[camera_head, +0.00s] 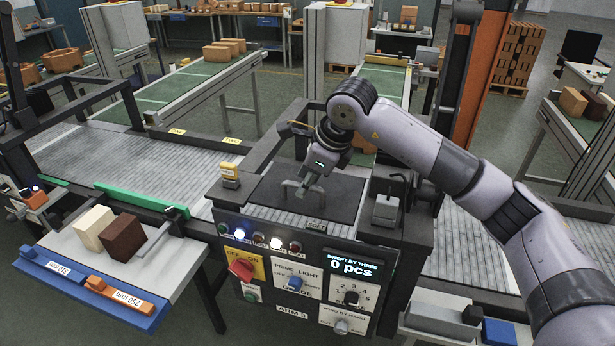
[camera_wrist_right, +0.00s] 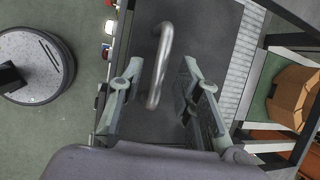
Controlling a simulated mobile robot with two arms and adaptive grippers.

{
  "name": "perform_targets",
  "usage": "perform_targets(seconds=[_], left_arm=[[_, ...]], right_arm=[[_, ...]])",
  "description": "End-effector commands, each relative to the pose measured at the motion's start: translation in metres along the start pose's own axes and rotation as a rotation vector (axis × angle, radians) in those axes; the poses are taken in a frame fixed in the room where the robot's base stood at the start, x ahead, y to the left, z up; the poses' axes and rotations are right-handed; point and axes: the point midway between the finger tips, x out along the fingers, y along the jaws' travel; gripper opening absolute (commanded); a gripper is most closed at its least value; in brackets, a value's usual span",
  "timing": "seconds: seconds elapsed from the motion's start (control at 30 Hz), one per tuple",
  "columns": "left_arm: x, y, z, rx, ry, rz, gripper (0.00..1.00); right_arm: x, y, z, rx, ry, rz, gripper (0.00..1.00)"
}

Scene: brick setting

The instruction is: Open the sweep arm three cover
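The cover (camera_head: 342,201) is a dark flat panel lying closed on top of the machine behind the ARM 3 control panel (camera_head: 291,309). It also shows in the right wrist view (camera_wrist_right: 208,40). Its handle (camera_wrist_right: 161,62) is a grey metal bar. My right gripper (camera_head: 309,188) is low over the cover. In the right wrist view its two fingers (camera_wrist_right: 160,88) are open, one on each side of the handle, with a gap on both sides. My left gripper is not in view.
The panel has a red switch (camera_head: 241,268), knobs and a display (camera_head: 352,267) reading 0 pcs. A roller conveyor (camera_head: 130,158) runs at left. A side table (camera_head: 165,262) holds a cream brick (camera_head: 94,228) and a brown brick (camera_head: 123,238). A dark frame surrounds the cover.

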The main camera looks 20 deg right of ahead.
Motion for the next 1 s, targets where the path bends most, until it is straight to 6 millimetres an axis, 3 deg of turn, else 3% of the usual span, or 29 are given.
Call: perform_targets(seconds=[0.17,0.63,1.0], left_arm=[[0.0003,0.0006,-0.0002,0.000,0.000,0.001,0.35],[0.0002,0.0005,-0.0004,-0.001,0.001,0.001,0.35],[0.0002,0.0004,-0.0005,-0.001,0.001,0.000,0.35]], right_arm=[[0.0001,0.0001,0.0000,0.000,0.000,0.000,0.31],[-0.0004,-0.0001,-0.0001,0.000,0.000,0.000,0.00],[-0.0006,-0.0002,-0.0001,0.000,0.000,0.000,0.00]])
